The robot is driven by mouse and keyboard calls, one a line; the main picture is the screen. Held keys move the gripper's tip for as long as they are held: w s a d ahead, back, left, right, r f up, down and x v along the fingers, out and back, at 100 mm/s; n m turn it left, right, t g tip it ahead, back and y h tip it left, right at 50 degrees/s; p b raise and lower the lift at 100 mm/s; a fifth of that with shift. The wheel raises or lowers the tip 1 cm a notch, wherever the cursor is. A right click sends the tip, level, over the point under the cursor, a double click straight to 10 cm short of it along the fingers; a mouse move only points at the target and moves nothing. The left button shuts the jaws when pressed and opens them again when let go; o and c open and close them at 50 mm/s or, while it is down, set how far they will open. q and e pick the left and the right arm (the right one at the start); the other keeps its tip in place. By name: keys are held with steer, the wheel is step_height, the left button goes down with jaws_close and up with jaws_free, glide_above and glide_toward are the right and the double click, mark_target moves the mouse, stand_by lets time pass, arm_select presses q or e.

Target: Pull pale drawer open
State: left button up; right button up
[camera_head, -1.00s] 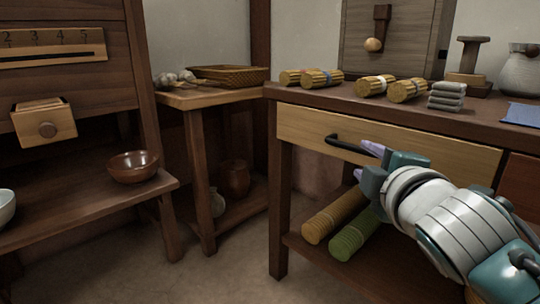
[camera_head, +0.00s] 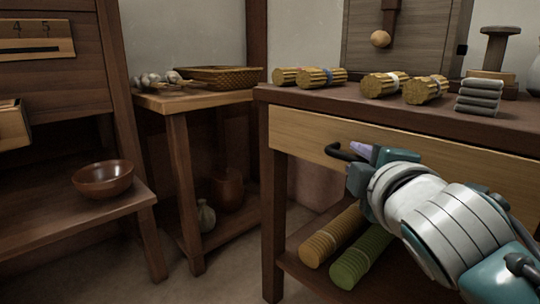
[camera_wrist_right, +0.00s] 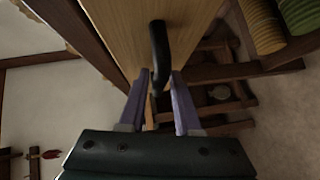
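The pale drawer (camera_head: 300,134) is set under the top of the dark table and its front looks flush, with no visible gap. Its black bar handle (camera_head: 338,153) sticks out from the front. My right gripper (camera_head: 362,152) reaches it from the right, its purple fingers partly hidden by the wrist. In the right wrist view the handle (camera_wrist_right: 159,50) lies between the two spread fingers (camera_wrist_right: 160,82), with a gap visible on each side. The drawer front (camera_wrist_right: 125,28) fills the upper middle there. My left gripper is not in view.
The dark tabletop (camera_head: 300,96) carries several straw bundles and a grey folded stack (camera_head: 478,97). Yellow (camera_head: 331,236) and green (camera_head: 360,258) rolls lie on the shelf below the drawer. A brown bowl (camera_head: 103,179) stands on the left bench. Open floor lies between the furniture.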

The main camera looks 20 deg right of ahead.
steer(key=c, duration=0.4)
jaws_close()
steer(key=shift+d, duration=0.1)
stand_by(0.6)
